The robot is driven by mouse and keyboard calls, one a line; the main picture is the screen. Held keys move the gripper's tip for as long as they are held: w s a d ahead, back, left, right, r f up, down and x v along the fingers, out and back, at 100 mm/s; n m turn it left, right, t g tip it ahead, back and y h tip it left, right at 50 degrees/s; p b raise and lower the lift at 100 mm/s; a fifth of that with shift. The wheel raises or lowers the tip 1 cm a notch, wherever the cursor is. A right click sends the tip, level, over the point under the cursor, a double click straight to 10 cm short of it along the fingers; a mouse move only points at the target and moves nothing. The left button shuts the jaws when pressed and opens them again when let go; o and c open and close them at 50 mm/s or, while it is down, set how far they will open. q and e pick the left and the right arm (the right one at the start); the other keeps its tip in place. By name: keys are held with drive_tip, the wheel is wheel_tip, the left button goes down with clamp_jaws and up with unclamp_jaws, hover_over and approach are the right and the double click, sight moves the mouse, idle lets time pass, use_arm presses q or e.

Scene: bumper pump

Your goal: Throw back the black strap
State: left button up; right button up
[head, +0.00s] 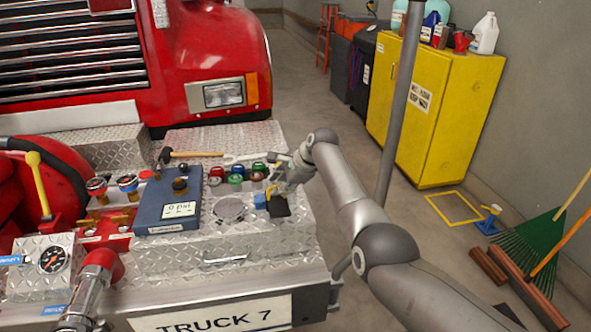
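My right gripper (275,191) is low over the right part of the truck's diamond-plate bumper, its arm coming in from the right. A small flat black piece (280,209), which may be the black strap, lies at its fingertips, with a small blue piece (261,200) beside it. The gripper partly covers this spot, and I cannot tell whether its fingers are closed on the black piece or only near it. My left gripper does not show.
A grey pole (398,110) and yellow cabinet (432,110) stand right.

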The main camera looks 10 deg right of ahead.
drive_tip(key=v, duration=1)
drive_tip(key=shift+d, duration=0.2)
drive_tip(key=shift+c, duration=0.4)
